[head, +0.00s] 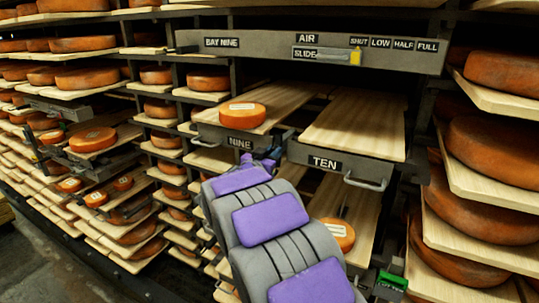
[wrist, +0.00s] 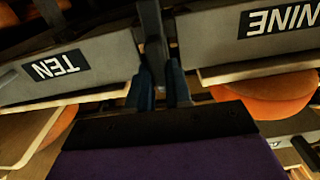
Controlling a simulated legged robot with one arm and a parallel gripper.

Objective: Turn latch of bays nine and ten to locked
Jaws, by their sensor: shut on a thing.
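The front of bay nine (head: 240,141) and the front of bay ten (head: 345,164) stand side by side, each with a black label. Both fronts also show upside down in the wrist view, ten (wrist: 110,62) at left and nine (wrist: 222,45) at right. Between them a dark upright bar, seemingly the latch (wrist: 153,30), runs down to my gripper (wrist: 160,88). My gripper's dark blue fingers close around the bar's end. My purple and grey arm hides much of this spot in the head view, so the latch's angle cannot be told.
An orange cheese wheel (head: 242,115) sits on bay nine's board. Bay ten's board (head: 355,118) is bare. A handle (head: 366,183) juts from bay ten's front. Above is an air slide panel (head: 310,47) with a yellow tab (head: 355,58). Cheese racks crowd both sides.

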